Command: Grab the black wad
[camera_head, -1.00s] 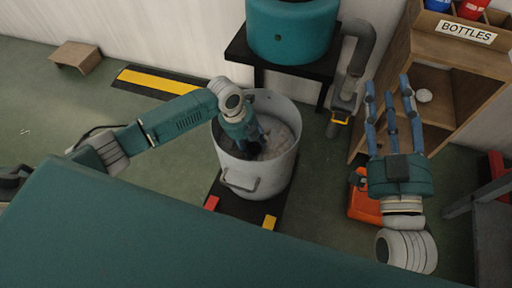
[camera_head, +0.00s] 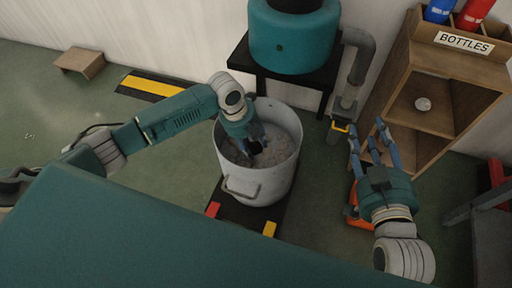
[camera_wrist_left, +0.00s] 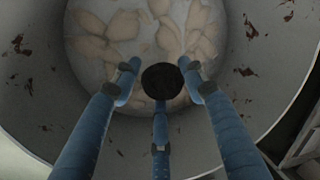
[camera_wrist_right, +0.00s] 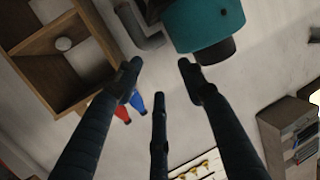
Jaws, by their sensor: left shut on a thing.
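The black wad (camera_head: 254,147) is a small dark lump at the fingertips of my left gripper (camera_head: 250,143). In the left wrist view the wad (camera_wrist_left: 162,80) sits between the blue fingers, which are closed around it. It is held over the inside of a large grey pot (camera_head: 229,171), above pale, lumpy contents (camera_wrist_left: 150,28). I cannot tell how far above them it is. My right gripper (camera_head: 370,143) is at the right, outside the pot, with its fingers spread and empty; they also show apart in the right wrist view (camera_wrist_right: 160,80).
The pot stands on a dark base with red and yellow marks (camera_head: 212,209). A teal tank (camera_head: 293,40) on a black stand and a grey pipe (camera_head: 360,60) are behind it. A wooden bottle shelf (camera_head: 418,60) stands right. An orange object (camera_head: 352,215) lies below my right gripper.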

